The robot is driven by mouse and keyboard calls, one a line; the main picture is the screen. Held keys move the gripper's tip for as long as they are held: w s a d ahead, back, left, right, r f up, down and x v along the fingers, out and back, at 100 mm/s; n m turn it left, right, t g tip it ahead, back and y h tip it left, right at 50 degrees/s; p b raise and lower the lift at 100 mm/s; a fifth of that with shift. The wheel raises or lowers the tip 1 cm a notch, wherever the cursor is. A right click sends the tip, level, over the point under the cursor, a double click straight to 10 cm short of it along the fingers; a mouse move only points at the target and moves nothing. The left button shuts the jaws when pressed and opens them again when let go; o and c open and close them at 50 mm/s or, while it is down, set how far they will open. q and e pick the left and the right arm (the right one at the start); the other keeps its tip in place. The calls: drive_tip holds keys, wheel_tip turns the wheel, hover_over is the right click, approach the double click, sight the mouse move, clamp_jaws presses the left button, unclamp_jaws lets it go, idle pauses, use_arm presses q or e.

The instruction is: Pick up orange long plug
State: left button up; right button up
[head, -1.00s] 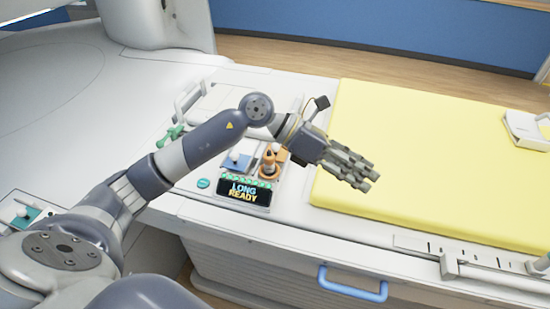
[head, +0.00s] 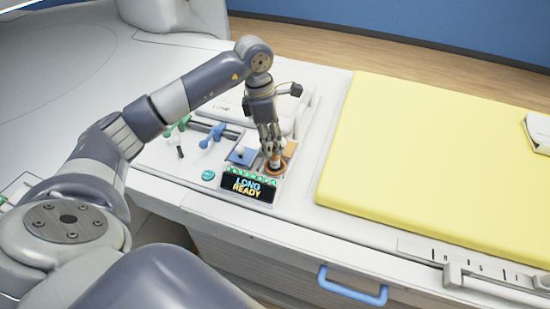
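My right gripper is not in view.
A blue square socket (head: 241,156) sits just left of the plug. Blue (head: 213,135) and green (head: 178,127) handled plugs lie further left. A yellow pad (head: 430,160) covers the table to the right. A blue handle (head: 352,290) is on the front.

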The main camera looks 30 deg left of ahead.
sight(275, 160)
use_arm(q)
drive_tip(key=f, duration=0.1)
drive_tip(key=f+p, duration=0.2)
drive_tip(key=f, duration=0.1)
drive_tip(key=shift+w+d, duration=0.15)
drive_tip(key=shift+d, duration=0.15)
drive_tip(key=shift+w+f, duration=0.1)
drive_tip(key=shift+f, duration=0.55)
clamp_jaws()
